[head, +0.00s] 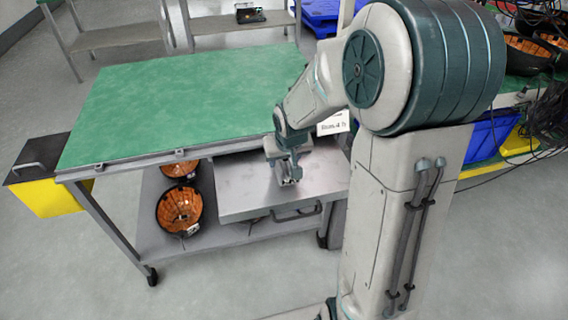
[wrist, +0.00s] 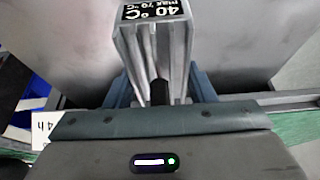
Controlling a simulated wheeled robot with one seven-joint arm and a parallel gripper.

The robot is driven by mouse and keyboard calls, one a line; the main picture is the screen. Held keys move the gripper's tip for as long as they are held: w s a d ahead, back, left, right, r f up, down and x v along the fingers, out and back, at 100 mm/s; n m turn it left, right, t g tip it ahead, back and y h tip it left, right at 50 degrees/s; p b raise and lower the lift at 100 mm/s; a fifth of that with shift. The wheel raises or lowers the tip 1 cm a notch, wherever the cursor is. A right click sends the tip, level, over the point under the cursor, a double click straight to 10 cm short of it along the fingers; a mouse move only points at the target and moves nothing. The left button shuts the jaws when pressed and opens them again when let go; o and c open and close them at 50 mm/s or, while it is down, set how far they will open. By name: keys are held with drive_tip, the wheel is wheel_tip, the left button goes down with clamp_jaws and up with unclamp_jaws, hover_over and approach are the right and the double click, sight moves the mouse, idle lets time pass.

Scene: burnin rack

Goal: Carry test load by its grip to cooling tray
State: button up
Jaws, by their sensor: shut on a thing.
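The test load is a grey finned metal block (wrist: 155,50) with a black label reading 40 °C, max 70 °C, in the wrist view. My gripper (wrist: 163,88) is shut on it, with blue-grey fingers on both sides near a dark grip piece. The fingers hide much of that grip. In the head view my gripper (head: 288,168) is over a grey metal drawer or tray surface (head: 240,190) that juts out below the green bench top. The block shows only as a small grey shape there. I cannot tell whether it touches the surface, or whether this surface is the cooling tray.
The green bench top (head: 180,100) is bare. Below it, a shelf holds orange-and-black round parts (head: 180,208). A white "4 h" sign (head: 334,123) stands by my arm. A yellow bin with a black lid (head: 45,180) is at left. Blue bins and cables are at right.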

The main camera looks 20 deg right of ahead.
drive_tip(key=shift+f, duration=0.6)
drive_tip(key=shift+f, duration=0.15)
drive_tip(key=o, duration=1.1)
drive_tip(key=p+v, duration=0.2)
drive_tip(key=v, duration=0.9)
drive_tip(key=shift+p, duration=0.4)
drive_tip(key=shift+s+r, duration=0.45)
drive_tip(key=shift+r, duration=0.15)
drive_tip(key=s, duration=0.5)
drive_tip(key=s+r+g, duration=0.1)
drive_tip(key=s, duration=0.5)
drive_tip(key=s+g, duration=0.1)
drive_tip(key=s, duration=0.4)
drive_tip(key=shift+s+a+r, duration=0.15)
drive_tip(key=shift+a+r, duration=0.1)
drive_tip(key=shift+a, duration=0.05)
